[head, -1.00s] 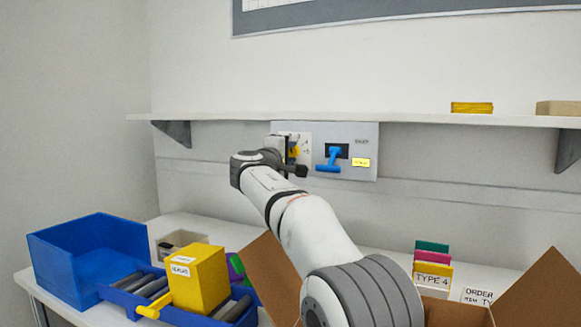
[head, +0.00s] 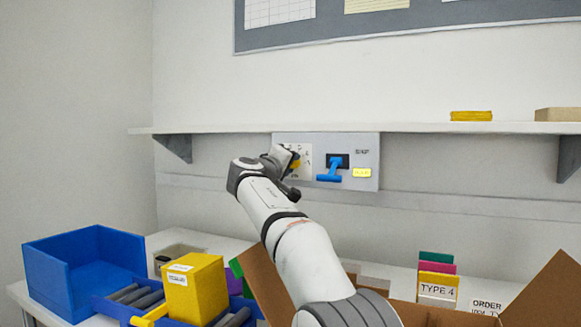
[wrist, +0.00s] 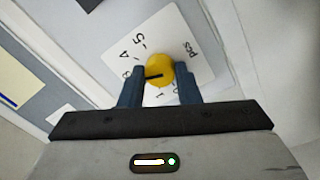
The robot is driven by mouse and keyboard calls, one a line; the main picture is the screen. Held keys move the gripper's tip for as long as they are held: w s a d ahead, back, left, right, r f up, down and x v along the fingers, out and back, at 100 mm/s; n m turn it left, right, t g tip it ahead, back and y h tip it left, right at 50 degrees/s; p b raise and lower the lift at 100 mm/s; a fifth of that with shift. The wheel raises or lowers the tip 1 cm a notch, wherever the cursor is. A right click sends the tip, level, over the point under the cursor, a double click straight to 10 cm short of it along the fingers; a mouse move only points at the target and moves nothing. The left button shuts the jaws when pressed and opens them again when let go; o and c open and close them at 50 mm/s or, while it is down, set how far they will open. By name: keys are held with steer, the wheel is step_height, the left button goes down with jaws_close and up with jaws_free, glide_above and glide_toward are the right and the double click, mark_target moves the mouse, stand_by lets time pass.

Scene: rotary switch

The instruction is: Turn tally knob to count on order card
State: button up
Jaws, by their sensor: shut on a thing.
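The yellow tally knob (wrist: 160,72) sits on a white dial plate (wrist: 190,45) with printed numbers; 4, 5 and "pcs" are readable in the wrist view. A dark pointer line shows on the knob, near the left finger. My gripper (wrist: 160,88) is shut on the knob, one dark finger on each side. In the head view my gripper (head: 290,165) is at the left part of the wall panel (head: 367,140) and hides part of the dial. The order card (head: 487,306) stands on the bench at right; its count cannot be read.
A blue lever (head: 331,170) and a lit yellow indicator (head: 362,172) are on the panel, right of the dial. A shelf (head: 430,127) runs above. Below are a blue bin (head: 85,265), a yellow box (head: 192,285), an open cardboard box (head: 560,290) and colored cards (head: 437,270).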

steer(key=shift+f, duration=0.15)
steer(key=o, duration=1)
steer(key=b+v, duration=0.1)
steer(key=v, duration=0.6)
steer(key=shift+s+a, duration=0.15)
steer(key=shift+s, duration=0.25)
